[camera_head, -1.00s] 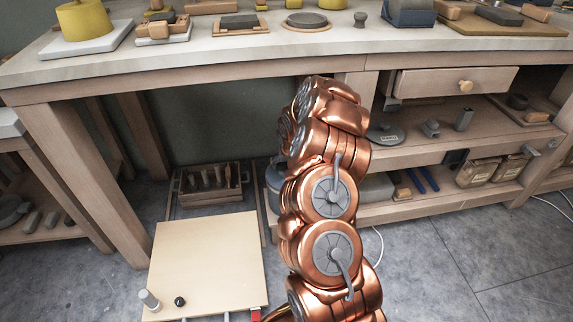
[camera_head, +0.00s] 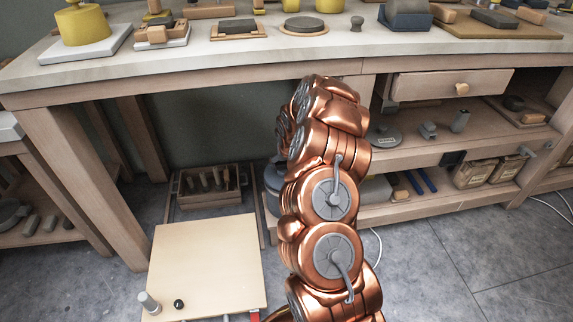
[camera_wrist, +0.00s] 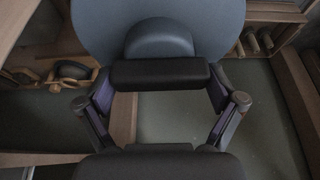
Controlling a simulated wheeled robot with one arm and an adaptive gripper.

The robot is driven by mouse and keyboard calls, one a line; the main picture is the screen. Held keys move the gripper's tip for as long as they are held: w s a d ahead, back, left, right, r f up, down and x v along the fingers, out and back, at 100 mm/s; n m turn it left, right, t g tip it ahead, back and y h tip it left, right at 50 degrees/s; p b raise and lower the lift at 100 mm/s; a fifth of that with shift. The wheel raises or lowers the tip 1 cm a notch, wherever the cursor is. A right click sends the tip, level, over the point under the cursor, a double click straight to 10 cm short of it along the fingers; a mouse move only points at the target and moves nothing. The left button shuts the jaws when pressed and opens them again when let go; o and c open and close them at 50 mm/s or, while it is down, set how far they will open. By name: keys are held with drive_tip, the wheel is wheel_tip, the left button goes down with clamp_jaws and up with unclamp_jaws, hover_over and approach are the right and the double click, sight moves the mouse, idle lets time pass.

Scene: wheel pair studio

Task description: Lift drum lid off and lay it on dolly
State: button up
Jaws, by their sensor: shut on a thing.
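The drum lid (camera_wrist: 230,18) is a blue-grey disc with a rounded raised part at its middle, at the top of the wrist view. My gripper (camera_wrist: 160,73) is shut on the lid at this raised part, and its dark pad covers part of it. In the head view my copper arm hides the gripper. A blue-grey round body (camera_head: 271,178), seemingly the drum, shows partly behind the arm under the bench. I cannot tell whether the lid is apart from it. A low pale board (camera_head: 205,262), seemingly the dolly, stands on the floor at lower left.
A grey peg (camera_head: 149,302) and a black knob (camera_head: 179,304) are at the board's near left corner. A wooden crate (camera_head: 208,187) with several pegs sits behind it. The workbench (camera_head: 190,76) overhangs this space. Shelves (camera_head: 430,205) stand at right. The floor at lower right is clear.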

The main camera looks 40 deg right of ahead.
drive_tip(key=shift+r, duration=0.75)
drive_tip(key=shift+r+p, duration=0.4)
